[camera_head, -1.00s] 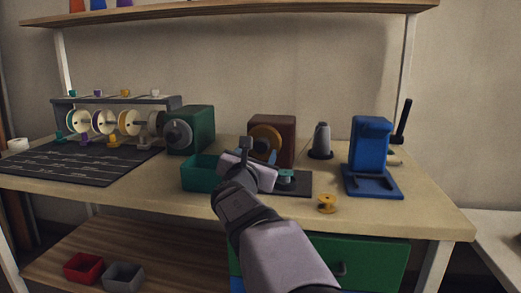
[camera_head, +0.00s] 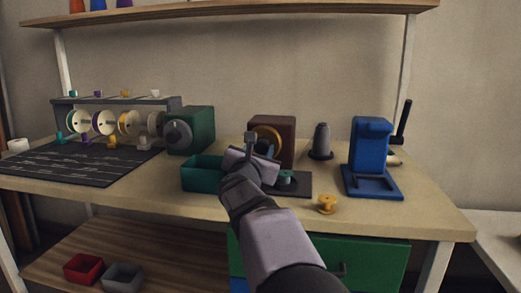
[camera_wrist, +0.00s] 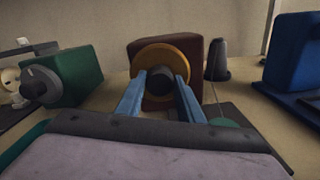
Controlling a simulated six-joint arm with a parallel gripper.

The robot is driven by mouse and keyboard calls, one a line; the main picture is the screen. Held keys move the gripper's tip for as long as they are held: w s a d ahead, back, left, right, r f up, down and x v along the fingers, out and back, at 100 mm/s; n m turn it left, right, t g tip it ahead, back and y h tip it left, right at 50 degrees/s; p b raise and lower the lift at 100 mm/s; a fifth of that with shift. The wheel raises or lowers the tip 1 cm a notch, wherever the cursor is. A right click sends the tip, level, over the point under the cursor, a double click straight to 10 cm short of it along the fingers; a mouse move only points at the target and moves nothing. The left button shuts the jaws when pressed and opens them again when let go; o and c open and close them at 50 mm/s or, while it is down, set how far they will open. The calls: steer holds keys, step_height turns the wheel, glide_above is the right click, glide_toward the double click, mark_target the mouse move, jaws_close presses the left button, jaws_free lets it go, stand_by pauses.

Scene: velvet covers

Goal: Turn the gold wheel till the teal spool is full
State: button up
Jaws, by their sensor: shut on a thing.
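The gold wheel (camera_head: 277,134) is mounted on the front of a brown box (camera_head: 287,124). In the wrist view the gold wheel (camera_wrist: 148,53) has a dark round hub (camera_wrist: 160,82) at its centre. My gripper (camera_wrist: 160,79) has its two blue fingers on either side of the hub and is shut on it. The teal spool (camera_head: 286,177) stands on a dark base to the right of my gripper. In the wrist view only part of the teal spool (camera_wrist: 223,122) shows, with a thin line rising from it. How full it is cannot be told.
A teal bin (camera_head: 203,174) is left of my gripper. A green machine (camera_head: 195,130) stands behind it, a grey cone (camera_head: 320,141) and blue stand (camera_head: 371,145) to the right. A gold spool (camera_head: 327,204) lies near the front edge. Several spools hang on the left rack.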

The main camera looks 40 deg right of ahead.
steer(key=shift+m+b, duration=0.3)
steer(key=shift+b, duration=0.1)
steer(key=m+b, duration=0.3)
steer(key=shift+f+b, duration=0.2)
steer(key=shift+b, duration=0.1)
steer(key=m+b, duration=0.3)
steer(key=m, duration=0.2)
steer(key=shift+r+b, duration=0.15)
steer(key=shift+b, duration=0.25)
steer(key=shift+m, duration=0.4)
steer(key=o, duration=1.1)
steer(key=shift+c, duration=0.2)
steer(key=shift+s, duration=0.1)
steer(key=shift+v, duration=3.65)
